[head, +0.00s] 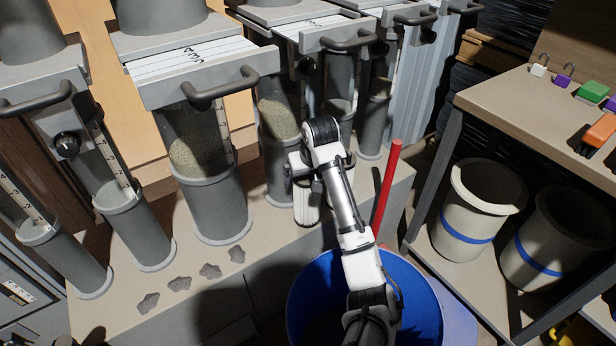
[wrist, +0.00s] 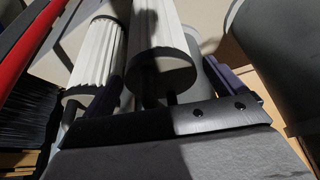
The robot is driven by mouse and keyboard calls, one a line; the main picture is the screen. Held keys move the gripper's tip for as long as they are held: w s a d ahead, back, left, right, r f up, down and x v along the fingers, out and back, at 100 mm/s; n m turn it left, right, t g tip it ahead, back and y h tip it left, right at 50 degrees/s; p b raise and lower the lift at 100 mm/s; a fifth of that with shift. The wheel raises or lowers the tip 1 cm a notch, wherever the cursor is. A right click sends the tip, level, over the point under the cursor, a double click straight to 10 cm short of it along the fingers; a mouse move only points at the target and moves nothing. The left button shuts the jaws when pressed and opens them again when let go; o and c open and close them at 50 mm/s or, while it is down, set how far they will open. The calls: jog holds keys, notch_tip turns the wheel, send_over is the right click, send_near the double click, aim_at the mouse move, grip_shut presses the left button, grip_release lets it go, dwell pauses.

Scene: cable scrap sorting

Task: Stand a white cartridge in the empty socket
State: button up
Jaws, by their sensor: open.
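A white ribbed cartridge (head: 309,208) stands on the bench beside my wrist in the head view, partly hidden by my arm. The wrist view shows two white ribbed cartridges: one at the centre (wrist: 158,45) and one to its left (wrist: 97,55). My gripper (wrist: 165,84) is open, its dark fingers on either side of the central cartridge's dark lower end. I cannot tell whether they touch it. In the head view my gripper is mostly hidden behind my wrist. I cannot make out the empty socket in either view.
Grey columns (head: 212,208) with handled drawers (head: 205,75) line the back of the bench (head: 125,318). A red pole (head: 388,185) stands right of my arm; black bristles (wrist: 27,125) show in the wrist view. A blue bin (head: 308,290) is below my arm. A side table (head: 510,100) is at right.

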jog(key=p+v, duration=0.3)
jog(key=v, duration=0.9)
jog(key=shift+p, duration=0.4)
jog(key=shift+o, duration=0.5)
jog(key=shift+s+d+f, duration=0.1)
